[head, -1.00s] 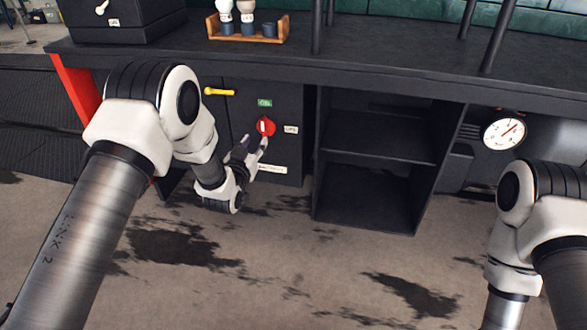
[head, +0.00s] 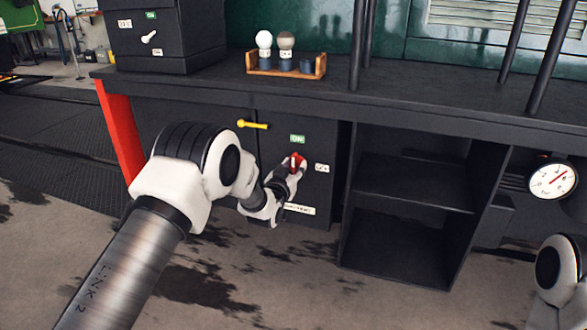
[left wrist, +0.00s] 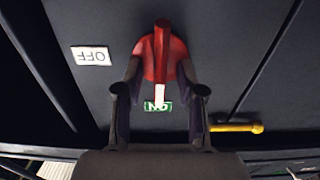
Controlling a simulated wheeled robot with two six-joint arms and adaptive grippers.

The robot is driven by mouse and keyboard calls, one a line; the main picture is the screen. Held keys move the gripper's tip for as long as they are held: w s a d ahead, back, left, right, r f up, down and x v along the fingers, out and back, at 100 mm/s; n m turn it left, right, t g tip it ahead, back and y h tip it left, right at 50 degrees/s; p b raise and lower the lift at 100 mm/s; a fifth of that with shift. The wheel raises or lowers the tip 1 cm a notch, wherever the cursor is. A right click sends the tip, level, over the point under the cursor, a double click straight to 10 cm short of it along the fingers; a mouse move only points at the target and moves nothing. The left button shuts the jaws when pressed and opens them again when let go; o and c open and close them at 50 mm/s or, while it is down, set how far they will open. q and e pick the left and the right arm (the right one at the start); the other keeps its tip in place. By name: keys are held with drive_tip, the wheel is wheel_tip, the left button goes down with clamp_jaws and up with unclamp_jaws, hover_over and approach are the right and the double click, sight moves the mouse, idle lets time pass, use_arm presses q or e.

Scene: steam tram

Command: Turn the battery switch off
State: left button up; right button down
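The battery switch is a red rotary knob (head: 296,160) on the dark cabinet front, with a raised red bar and a white tip. In the left wrist view, which is upside down, the knob (left wrist: 162,48) has its white tip toward the green ON label (left wrist: 158,106). The white OFF label (left wrist: 92,56) is to one side; in the head view this label (head: 322,168) is right of the knob. My left gripper (left wrist: 162,68) is open, its fingers on either side of the bar with gaps between. In the head view, the left gripper (head: 293,172) partly hides the knob. My right gripper is out of view.
A yellow handle (head: 253,125) is left of the switch on the same front. The bench top (head: 420,95) overhangs above, carrying a wooden rack (head: 286,68). Open shelves (head: 415,185) and a round gauge (head: 552,181) are to the right.

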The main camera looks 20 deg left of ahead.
use_arm(q)
clamp_jaws()
drive_tip(key=shift+m, duration=0.4)
drive_tip(key=shift+d+m+p, duration=0.1)
drive_tip(key=shift+m+p, duration=0.3)
drive_tip(key=shift+m, duration=0.5)
drive_tip(key=m, duration=0.3)
drive_tip(key=shift+d+m+p, duration=0.1)
drive_tip(key=shift+m+p, duration=0.2)
drive_tip(key=shift+p, duration=0.05)
drive_tip(key=m, duration=0.6)
drive_tip(key=shift+d+f+p, duration=0.15)
drive_tip(key=shift+f+p, duration=0.05)
drive_tip(key=shift+p, duration=0.15)
drive_tip(key=m, duration=0.5)
drive_tip(key=shift+f+m, duration=0.25)
drive_tip(key=shift+m, duration=0.15)
drive_tip(key=shift+d, duration=0.1)
